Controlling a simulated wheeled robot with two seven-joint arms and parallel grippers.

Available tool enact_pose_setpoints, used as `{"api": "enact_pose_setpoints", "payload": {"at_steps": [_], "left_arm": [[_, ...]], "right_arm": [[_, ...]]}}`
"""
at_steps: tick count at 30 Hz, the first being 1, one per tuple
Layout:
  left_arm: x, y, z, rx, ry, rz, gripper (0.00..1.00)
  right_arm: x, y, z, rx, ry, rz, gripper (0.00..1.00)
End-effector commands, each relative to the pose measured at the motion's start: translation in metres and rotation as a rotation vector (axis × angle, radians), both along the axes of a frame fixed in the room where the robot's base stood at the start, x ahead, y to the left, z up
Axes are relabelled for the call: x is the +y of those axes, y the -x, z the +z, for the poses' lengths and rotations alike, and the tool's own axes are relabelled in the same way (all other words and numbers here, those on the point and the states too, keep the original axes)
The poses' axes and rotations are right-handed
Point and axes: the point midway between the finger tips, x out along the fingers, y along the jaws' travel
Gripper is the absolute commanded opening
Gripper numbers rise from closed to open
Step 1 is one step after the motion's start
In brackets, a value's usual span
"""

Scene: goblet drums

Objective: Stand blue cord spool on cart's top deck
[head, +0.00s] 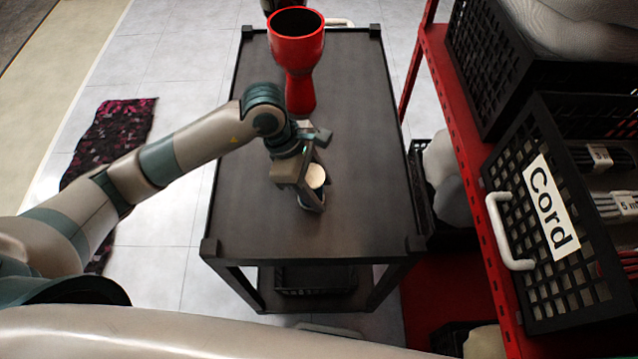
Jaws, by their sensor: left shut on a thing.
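The cord spool (315,177) is in the head view, over the middle of the cart's dark top deck (355,130). Its pale round end faces up and a bluish rim shows at its lower end; the gripper hides much of its side. It looks roughly upright. I cannot tell whether its base touches the deck or hangs just above it. My left gripper (305,183) reaches in from the left and is shut on the spool. My right gripper is not in view.
A red goblet drum (297,45) stands at the deck's far end, beyond the gripper. A red shelf rack (455,110) is on the right, with a black crate labelled Cord (545,205). The deck's right side and near part are clear. A dark patterned mat (120,130) lies on the floor at left.

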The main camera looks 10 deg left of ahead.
Motion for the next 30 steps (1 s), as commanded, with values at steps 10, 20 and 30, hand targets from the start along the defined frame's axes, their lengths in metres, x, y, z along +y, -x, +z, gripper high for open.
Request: {"api": "enact_pose_setpoints", "payload": {"at_steps": [10, 20, 30], "left_arm": [[0.0, 0.0, -0.002, 0.0, 0.0, -0.001, 0.5], [0.0, 0.0, -0.001, 0.0, 0.0, 0.0, 0.64], [0.006, -0.002, 0.013, -0.004, 0.0, 0.0, 0.64]], "right_arm": [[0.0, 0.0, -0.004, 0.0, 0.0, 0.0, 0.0], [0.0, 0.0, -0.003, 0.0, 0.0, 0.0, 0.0], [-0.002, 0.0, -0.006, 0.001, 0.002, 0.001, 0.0]]}}
